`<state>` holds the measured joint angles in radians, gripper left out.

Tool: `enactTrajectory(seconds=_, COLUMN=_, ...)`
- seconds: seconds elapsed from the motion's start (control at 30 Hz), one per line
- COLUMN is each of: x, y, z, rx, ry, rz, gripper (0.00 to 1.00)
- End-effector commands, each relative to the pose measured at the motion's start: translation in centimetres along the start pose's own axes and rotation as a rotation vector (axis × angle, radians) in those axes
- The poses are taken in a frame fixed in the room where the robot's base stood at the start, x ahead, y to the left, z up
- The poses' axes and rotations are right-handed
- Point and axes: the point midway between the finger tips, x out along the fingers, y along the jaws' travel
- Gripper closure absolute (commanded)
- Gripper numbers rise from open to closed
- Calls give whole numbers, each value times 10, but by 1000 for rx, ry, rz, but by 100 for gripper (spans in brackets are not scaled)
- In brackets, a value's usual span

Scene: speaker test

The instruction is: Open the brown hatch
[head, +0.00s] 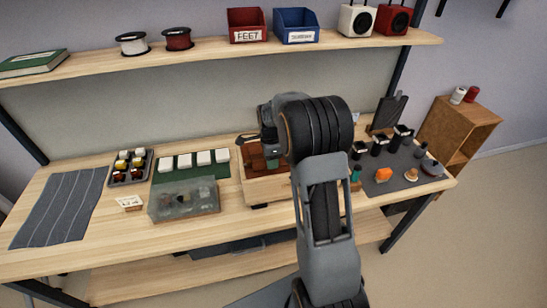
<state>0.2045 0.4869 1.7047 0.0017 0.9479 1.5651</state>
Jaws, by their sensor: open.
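A light wooden box (266,189) stands on the workbench at the middle. A reddish-brown surface (253,160) shows in its top; it may be the brown hatch, but I cannot tell whether it is a lid or the inside. My arm hides the box's right part. My gripper (272,160) is over the box, small and dark in the head view, with its jaws open. I cannot tell whether it touches the brown surface.
Left of the box are white blocks on a green mat (215,170), a clear-lidded case (184,201) and a dark tray (112,177). Right are a grey mat (402,184) with small parts and a brown cabinet (458,128). A shelf (200,52) runs above.

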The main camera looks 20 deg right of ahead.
Motion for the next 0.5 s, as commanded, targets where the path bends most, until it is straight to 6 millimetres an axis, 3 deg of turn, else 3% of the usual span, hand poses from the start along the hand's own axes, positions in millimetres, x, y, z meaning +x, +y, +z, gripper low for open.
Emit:
enactTrajectory(seconds=0.1, x=0, y=0, z=0, rx=0, ry=0, rz=0, gripper=52)
enactTrajectory(seconds=0.5, x=0, y=0, z=0, rx=0, ry=0, rz=1, gripper=90)
